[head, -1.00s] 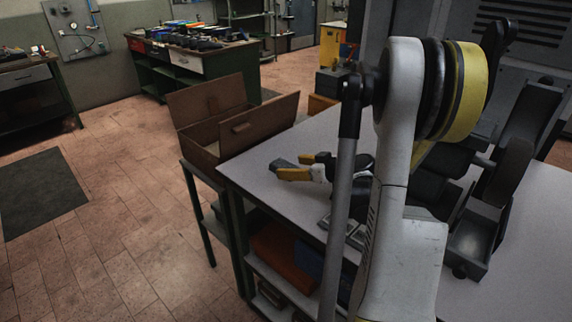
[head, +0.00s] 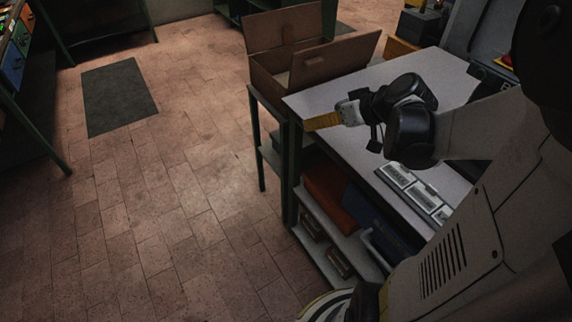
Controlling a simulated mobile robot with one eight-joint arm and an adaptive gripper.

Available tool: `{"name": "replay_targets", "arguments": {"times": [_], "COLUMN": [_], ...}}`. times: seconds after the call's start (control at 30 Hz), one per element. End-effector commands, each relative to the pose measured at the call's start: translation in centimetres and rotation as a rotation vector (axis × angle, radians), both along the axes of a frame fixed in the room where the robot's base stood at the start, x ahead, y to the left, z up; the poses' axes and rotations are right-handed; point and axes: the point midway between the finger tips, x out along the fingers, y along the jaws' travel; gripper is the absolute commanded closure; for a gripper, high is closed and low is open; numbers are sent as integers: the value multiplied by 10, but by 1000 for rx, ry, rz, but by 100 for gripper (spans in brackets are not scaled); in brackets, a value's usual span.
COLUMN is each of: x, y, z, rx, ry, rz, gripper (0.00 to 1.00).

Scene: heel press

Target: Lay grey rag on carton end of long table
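The long table (head: 330,97) runs from the middle toward the right of the head view, with a pale grey top. An open brown carton (head: 310,63) stands beyond its far left end, flaps raised. My gripper (head: 322,121) is over the table's left edge, near the carton end, just in front of the carton. One yellow finger shows side-on, so its opening cannot be told. I cannot make out a grey rag on the table or in my gripper. My arm hides much of the right part of the table.
Grey labelled panels (head: 413,187) lie along the table's front edge. A shelf below holds an orange-red bin (head: 328,192), a blue bin (head: 379,232) and small boxes (head: 340,262). A dark mat (head: 119,96) lies on the tiled floor. The floor at left is open.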

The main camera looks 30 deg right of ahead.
Motion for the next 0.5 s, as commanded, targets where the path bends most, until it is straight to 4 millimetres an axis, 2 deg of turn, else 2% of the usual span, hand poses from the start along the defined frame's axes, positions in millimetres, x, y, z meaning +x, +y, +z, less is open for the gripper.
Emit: {"name": "replay_targets", "arguments": {"times": [0.03,0.1,0.2,0.33,0.5], "x": [-7,-22,-49,-83,-110], "y": [39,77,123,159,179], "z": [5,10,16,21,25], "rx": [-5,-20,-58,-114,-157], "ry": [55,123,191,221,212], "rz": [15,8,-12,-40,-66], "gripper": [29,29,29,29,29]}}
